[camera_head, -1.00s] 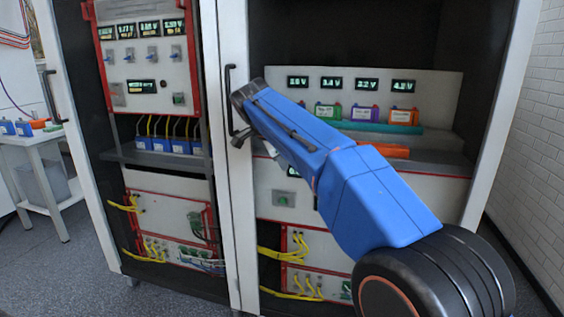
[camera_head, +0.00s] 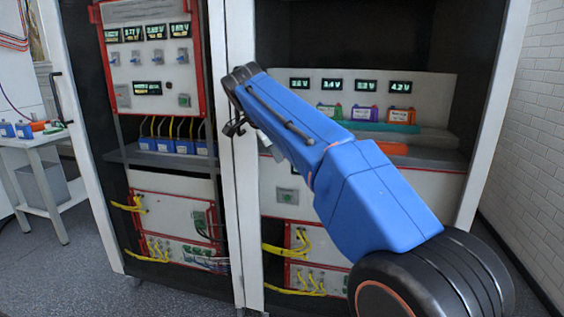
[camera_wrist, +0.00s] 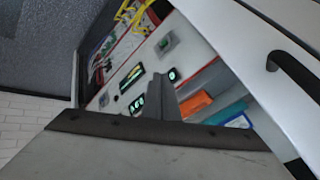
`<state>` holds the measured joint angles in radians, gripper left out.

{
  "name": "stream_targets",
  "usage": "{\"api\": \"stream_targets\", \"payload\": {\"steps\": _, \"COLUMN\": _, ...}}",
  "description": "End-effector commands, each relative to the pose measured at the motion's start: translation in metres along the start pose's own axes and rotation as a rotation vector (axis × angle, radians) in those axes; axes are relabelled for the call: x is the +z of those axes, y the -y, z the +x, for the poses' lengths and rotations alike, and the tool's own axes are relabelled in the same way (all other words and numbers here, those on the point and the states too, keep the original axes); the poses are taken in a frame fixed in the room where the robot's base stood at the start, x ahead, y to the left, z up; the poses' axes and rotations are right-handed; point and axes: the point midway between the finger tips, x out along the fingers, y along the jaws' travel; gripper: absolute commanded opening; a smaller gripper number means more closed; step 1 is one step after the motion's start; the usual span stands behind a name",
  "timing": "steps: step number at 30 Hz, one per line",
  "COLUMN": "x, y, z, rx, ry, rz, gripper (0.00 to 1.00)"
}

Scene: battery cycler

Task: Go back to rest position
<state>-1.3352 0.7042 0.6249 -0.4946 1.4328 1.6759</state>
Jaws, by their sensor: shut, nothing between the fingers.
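My gripper (camera_wrist: 165,105) points into the right bay of the cabinet in the wrist view. Its dark fingers are together with nothing between them. In the head view my blue arm reaches up and left across that bay, and its wrist hides most of the gripper. The wrist overlaps the white centre upright (camera_head: 236,190) in the picture; I cannot tell the gap between them.
The right bay holds a panel with displays, coloured battery packs (camera_head: 361,112), a teal block (camera_wrist: 226,113) and an orange block (camera_wrist: 195,105). A white door with a black handle (camera_wrist: 292,73) is close by on the right.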

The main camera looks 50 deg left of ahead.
Motion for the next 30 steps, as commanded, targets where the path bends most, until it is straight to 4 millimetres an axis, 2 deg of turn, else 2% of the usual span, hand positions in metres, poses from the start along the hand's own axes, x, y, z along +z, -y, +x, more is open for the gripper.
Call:
{"api": "stream_targets", "payload": {"steps": 3, "x": 0.004, "y": 0.006, "z": -0.018, "rx": -0.003, "ry": 0.000, "rz": 0.000, "gripper": 0.00}}
{"api": "stream_targets", "payload": {"steps": 9, "x": 0.008, "y": 0.010, "z": -0.038, "rx": -0.002, "ry": 0.000, "rz": 0.000, "gripper": 0.00}}
{"api": "stream_targets", "payload": {"steps": 15, "x": 0.009, "y": 0.011, "z": -0.046, "rx": 0.000, "ry": 0.000, "rz": 0.000, "gripper": 0.00}}
{"api": "stream_targets", "payload": {"steps": 23, "x": 0.008, "y": 0.011, "z": -0.047, "rx": 0.001, "ry": 0.000, "rz": -0.001, "gripper": 0.00}}
{"api": "stream_targets", "payload": {"steps": 26, "x": -0.003, "y": 0.008, "z": -0.047, "rx": 0.004, "ry": 0.000, "rz": -0.005, "gripper": 0.00}}
{"api": "stream_targets", "payload": {"steps": 29, "x": -0.035, "y": -0.001, "z": -0.046, "rx": 0.016, "ry": -0.001, "rz": -0.018, "gripper": 0.00}}
{"api": "stream_targets", "payload": {"steps": 30, "x": -0.052, "y": -0.007, "z": -0.046, "rx": 0.023, "ry": -0.002, "rz": -0.026, "gripper": 0.00}}
